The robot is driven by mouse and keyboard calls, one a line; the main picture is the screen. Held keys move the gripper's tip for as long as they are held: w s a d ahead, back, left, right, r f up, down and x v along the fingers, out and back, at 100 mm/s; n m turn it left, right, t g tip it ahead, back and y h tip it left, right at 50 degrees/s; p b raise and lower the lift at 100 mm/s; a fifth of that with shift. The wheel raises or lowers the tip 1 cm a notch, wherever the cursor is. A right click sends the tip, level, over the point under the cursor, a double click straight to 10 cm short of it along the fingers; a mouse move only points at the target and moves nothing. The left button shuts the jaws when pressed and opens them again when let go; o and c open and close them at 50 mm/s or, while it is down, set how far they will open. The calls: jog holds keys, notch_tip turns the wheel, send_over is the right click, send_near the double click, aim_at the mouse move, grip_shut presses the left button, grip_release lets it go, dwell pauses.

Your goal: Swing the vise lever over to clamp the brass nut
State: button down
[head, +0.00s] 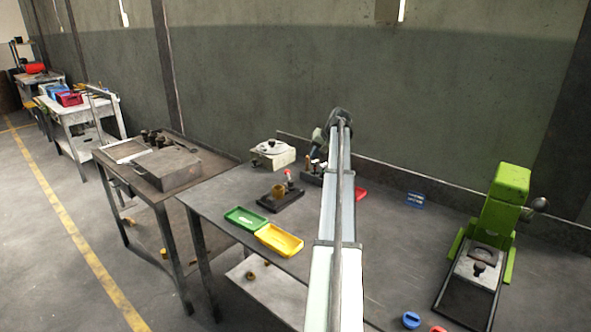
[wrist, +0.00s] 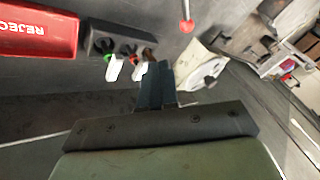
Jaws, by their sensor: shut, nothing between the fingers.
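The vise is a dark block (head: 281,203) on the bench, left of my arm in the head view. The brass nut (head: 278,191) sits on it. The vise lever (head: 287,175), with a red knob, stands up beside the nut. In the wrist view, a red-tipped rod that looks like this lever (wrist: 187,24) shows at the top edge; the nut is not seen there. My gripper (wrist: 155,78) is shut and empty, apart from the rod. In the head view it is behind the vise, partly hidden by my arm.
A white device (head: 272,154) stands behind the vise. Green (head: 245,218) and yellow (head: 279,239) trays lie in front. A green press (head: 500,205) stands right.

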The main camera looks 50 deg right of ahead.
jog(key=shift+f, duration=0.1)
jog(key=x, duration=0.9)
jog(key=shift+w+f, duration=0.3)
jog(key=shift+w+a+f, duration=0.25)
jog(key=shift+w+a, duration=0.3)
jog(key=shift+w, duration=0.3)
jog(key=shift+w+a+f, duration=0.1)
jog(key=shift+w+a, duration=0.1)
jog(key=shift+w, duration=0.1)
jog(key=shift+w+a+f, duration=0.1)
jog(key=shift+w+a, duration=0.2)
jog(key=shift+w, duration=0.15)
jog(key=shift+w, duration=0.1)
